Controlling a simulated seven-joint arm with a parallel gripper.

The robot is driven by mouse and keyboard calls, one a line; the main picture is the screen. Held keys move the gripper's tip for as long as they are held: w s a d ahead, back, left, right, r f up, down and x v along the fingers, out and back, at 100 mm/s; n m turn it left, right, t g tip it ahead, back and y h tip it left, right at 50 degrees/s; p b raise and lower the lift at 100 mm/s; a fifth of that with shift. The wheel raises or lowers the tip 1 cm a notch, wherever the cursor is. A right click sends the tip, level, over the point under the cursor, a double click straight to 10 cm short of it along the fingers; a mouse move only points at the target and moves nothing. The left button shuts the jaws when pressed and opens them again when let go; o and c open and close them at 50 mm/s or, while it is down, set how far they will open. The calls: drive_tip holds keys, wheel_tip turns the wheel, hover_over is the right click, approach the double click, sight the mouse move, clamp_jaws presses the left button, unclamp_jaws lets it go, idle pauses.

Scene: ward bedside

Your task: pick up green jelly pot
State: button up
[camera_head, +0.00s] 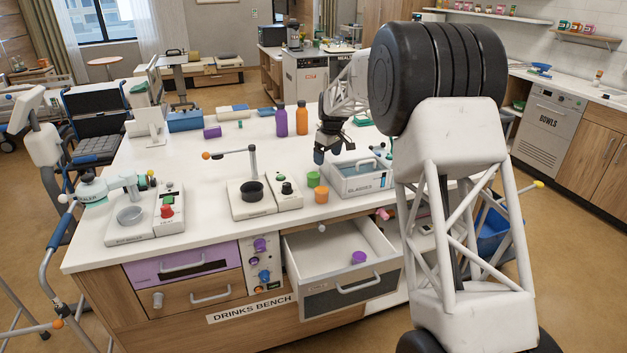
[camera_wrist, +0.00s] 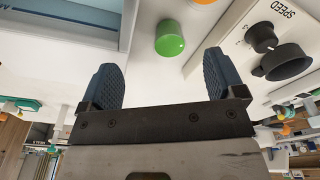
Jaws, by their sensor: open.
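The green jelly pot (camera_head: 313,179) stands upright on the white bench top, between the dial unit and the glasses tray. In the wrist view the green pot (camera_wrist: 170,38) shows beyond the fingertips, roughly in line with the gap between them. My gripper (camera_head: 328,153) is open and empty, above the bench and behind the pot as the head view sees it. Its two blue ridged fingers (camera_wrist: 160,65) are spread wide in the wrist view, apart from the pot. An orange pot (camera_head: 321,194) stands close in front of the green one; its edge also shows in the wrist view (camera_wrist: 203,1).
The glasses tray (camera_head: 357,190) stands close right of the pots. The dial unit (camera_head: 287,196) and a stand with a dark bowl (camera_head: 251,207) are to the left. An open drawer (camera_head: 325,260) below holds a purple pot (camera_head: 359,257). Purple (camera_head: 281,121) and orange (camera_head: 302,119) bottles stand behind.

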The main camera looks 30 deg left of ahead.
drive_tip(key=n, duration=0.1)
hover_over(314, 173)
wheel_tip(314, 173, down, 4)
drive_tip(key=shift+d+r, duration=0.1)
drive_tip(key=shift+d, duration=0.05)
drive_tip(key=shift+f, duration=1.35)
drive_tip(key=shift+a+f, duration=0.2)
drive_tip(key=shift+f, duration=1.1)
drive_tip(key=shift+a+f, duration=0.2)
drive_tip(key=shift+f, duration=1.1)
drive_tip(key=c, duration=1)
drive_tip(key=shift+o, duration=0.2)
drive_tip(key=shift+r, duration=0.15)
